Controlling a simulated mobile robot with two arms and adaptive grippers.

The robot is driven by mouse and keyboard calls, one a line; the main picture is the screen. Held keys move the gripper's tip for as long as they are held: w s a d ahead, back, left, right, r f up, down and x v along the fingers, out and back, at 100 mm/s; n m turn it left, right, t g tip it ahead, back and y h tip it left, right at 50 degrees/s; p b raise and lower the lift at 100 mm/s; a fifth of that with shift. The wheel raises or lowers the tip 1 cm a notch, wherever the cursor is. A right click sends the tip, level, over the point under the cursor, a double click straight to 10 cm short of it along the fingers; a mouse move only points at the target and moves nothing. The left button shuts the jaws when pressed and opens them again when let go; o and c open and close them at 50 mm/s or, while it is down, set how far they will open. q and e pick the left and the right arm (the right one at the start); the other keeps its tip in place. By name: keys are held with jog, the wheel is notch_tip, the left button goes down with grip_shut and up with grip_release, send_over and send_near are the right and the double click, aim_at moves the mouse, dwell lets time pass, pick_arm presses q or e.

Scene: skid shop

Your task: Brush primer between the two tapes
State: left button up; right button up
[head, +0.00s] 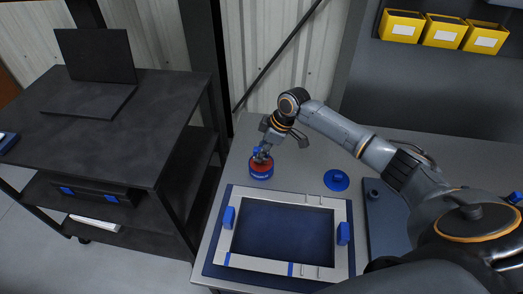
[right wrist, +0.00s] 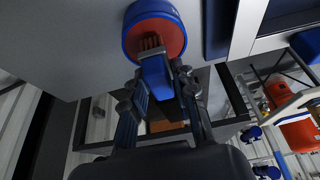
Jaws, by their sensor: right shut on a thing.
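My right gripper (head: 268,147) is shut on a blue-handled brush (right wrist: 157,76), also seen between its fingers (right wrist: 160,82) in the right wrist view. The brush's reddish bristles point into a round blue pot (head: 261,173) with red primer inside; the pot also shows in the right wrist view (right wrist: 133,22). Whether the bristles touch the primer is hard to tell. A light grey frame (head: 256,265) lies on a dark blue mat. Two blue tapes, the left one (head: 227,259) and the right one (head: 290,269), cross its near rail, with bare grey between. My left gripper is out of view.
Blue clamps (head: 228,217) (head: 343,233) stand at the frame's sides. A blue lid (head: 336,180) lies right of the pot. A dark cart (head: 150,100) with a laptop (head: 95,55) stands left. Yellow bins (head: 442,32) sit on a shelf behind.

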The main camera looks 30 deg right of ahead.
aim_at(255, 149)
jog(key=shift+r+p, duration=2.45)
jog(key=shift+r, duration=0.4)
jog(key=shift+f, duration=0.1)
jog(key=shift+s+a+r, duration=0.1)
jog(key=shift+a+r, duration=0.1)
jog(key=shift+a, duration=0.05)
jog(key=s+a+r+m+t+h+b, duration=0.1)
jog(key=s+a+r+m+h+b, duration=0.2)
jog(key=s+a+r+m, duration=0.6)
jog(key=s+r+m+b, duration=0.1)
jog(key=s+r+b, duration=0.1)
jog(key=s, duration=0.1)
jog(key=shift+s+r+m+t+h+b, duration=0.15)
jog(key=shift+r+m+t+h+b, duration=0.15)
jog(key=shift+t+b, duration=0.1)
